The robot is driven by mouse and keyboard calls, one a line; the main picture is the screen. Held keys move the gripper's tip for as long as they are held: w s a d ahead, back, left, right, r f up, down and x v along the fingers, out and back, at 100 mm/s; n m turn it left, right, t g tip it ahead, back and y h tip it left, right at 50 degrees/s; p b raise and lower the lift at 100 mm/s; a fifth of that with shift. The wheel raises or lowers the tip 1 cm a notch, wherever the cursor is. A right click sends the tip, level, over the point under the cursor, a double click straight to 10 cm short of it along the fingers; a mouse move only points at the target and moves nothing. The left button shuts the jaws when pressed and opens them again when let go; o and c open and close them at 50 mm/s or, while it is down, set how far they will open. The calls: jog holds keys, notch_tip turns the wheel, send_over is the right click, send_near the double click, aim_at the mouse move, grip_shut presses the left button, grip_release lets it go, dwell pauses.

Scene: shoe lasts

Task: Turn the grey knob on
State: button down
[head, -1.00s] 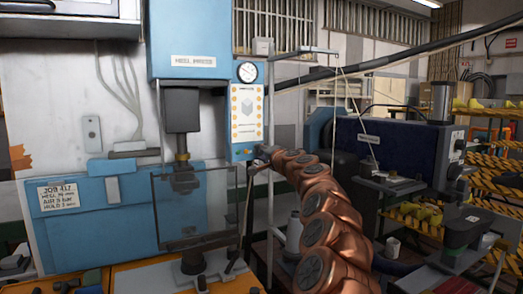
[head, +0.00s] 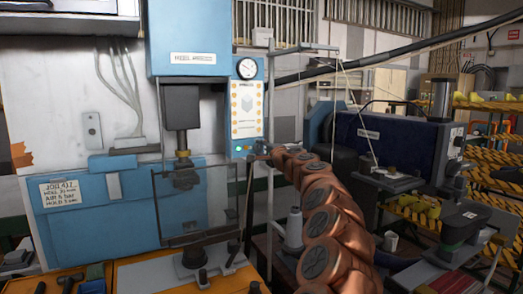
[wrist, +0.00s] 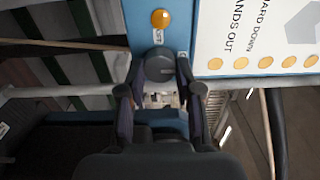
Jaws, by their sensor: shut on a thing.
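The grey knob (wrist: 159,66) is a round dark-grey dial on the blue control panel (wrist: 204,12). In the wrist view it sits between the two fingers of my gripper (wrist: 158,78), which is shut on it. A line across its face shows, but I cannot tell which setting it marks. In the head view my gripper (head: 261,149) reaches the lower right of the heel press panel (head: 246,108), and the knob is hidden there.
An amber button (wrist: 160,18) lies close to the knob. A pressure gauge (head: 247,68) tops the panel. A clear guard (head: 200,200) stands to the left. A blue machine (head: 395,150) and a white cone (head: 294,230) are right of the panel.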

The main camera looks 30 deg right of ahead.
jog(key=shift+f, duration=0.1)
jog(key=c, duration=0.8)
grip_release()
jog(key=shift+s, duration=0.15)
jog(key=shift+s+r, duration=0.2)
jog(key=shift+s, duration=0.3)
jog(key=shift+s+a+f, duration=0.1)
jog(key=shift+s, duration=0.45)
jog(key=shift+s+a, duration=0.15)
jog(key=shift+s, duration=1.45)
jog(key=shift+s+a, duration=0.15)
jog(key=shift+s, duration=1.45)
jog(key=shift+s+a, duration=0.15)
jog(key=shift+s, duration=1.45)
